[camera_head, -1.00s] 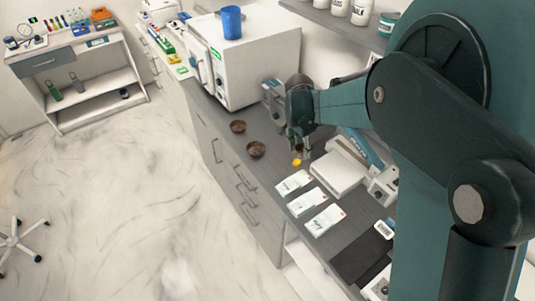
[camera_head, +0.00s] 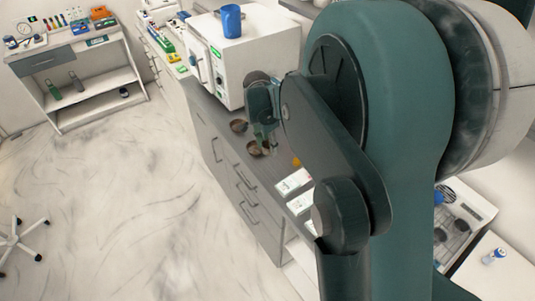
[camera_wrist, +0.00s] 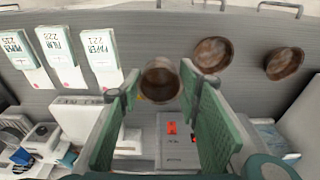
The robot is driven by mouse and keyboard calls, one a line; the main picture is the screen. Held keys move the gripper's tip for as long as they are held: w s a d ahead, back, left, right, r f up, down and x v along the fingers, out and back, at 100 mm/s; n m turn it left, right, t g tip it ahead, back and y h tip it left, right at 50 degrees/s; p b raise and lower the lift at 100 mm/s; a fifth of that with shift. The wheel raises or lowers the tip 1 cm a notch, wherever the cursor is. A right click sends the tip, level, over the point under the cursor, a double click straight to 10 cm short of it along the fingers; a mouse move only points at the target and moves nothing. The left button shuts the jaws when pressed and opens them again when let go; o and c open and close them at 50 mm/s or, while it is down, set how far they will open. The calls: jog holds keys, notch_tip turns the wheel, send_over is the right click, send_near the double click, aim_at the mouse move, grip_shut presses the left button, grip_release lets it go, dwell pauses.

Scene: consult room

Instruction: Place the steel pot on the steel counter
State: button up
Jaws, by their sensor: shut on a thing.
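My gripper (camera_wrist: 160,90) is shut on a small round brown metallic pot (camera_wrist: 159,78), held between the fingertips with its open mouth towards the wrist camera. In the head view my gripper (camera_head: 264,143) is over the dark grey counter (camera_head: 271,175), close to two brown bowl-like vessels. The held pot cannot be told apart there. The wrist view shows these two vessels, one nearer (camera_wrist: 212,54) and one further right (camera_wrist: 283,63), standing on the counter. I cannot tell from the frames whether this counter is steel.
White labelled packets (camera_wrist: 100,55) lie on the counter. A white box-like machine (camera_head: 250,55) carries a blue cup (camera_head: 231,21). A device with a red button (camera_wrist: 172,128) is below the gripper in the wrist view. A tray with dark round things (camera_head: 460,225) stands at right.

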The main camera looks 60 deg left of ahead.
jog(key=shift+f, duration=3.1)
jog(key=shift+f+p, duration=0.4)
jog(key=shift+f, duration=1.45)
jog(key=shift+f, duration=0.2)
jog(key=o, duration=0.9)
jog(key=shift+r, duration=0.2)
jog(key=r, duration=0.4)
jog(key=s+r, duration=0.1)
jog(key=r, duration=0.7)
jog(key=shift+s+b, duration=0.4)
jog(key=shift+f, duration=0.1)
